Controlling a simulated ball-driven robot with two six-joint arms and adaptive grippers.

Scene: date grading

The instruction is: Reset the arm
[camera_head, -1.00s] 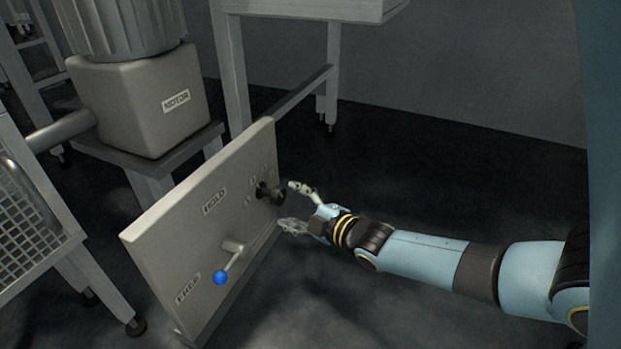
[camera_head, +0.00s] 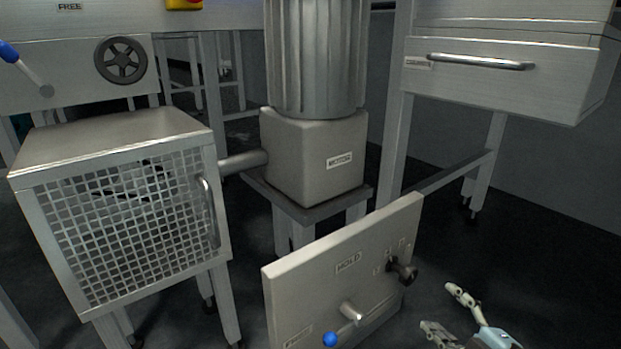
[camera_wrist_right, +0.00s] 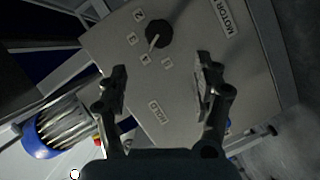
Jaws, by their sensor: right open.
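My right gripper (camera_head: 447,309) is at the lower right of the head view, open and empty, with a visible gap from the dark knob (camera_head: 403,270) on the upright grey panel (camera_head: 300,285). In the right wrist view, the open fingers (camera_wrist_right: 161,82) frame the panel's face, with nothing between them. The knob (camera_wrist_right: 158,34) shows there beyond the fingertips, with a pale pointer and number labels around it. A lever with a blue ball (camera_head: 330,340) stands out from the panel's lower part. Most of my right arm is cut off. My left gripper is out of view.
A mesh-front cabinet (camera_head: 120,225) stands at left and a motor box (camera_head: 310,160) behind the panel. A drawer unit (camera_head: 500,80) is at upper right. A wheel (camera_head: 121,60) and another blue-ended lever (camera_head: 25,70) are at upper left. The floor right of the panel looks clear.

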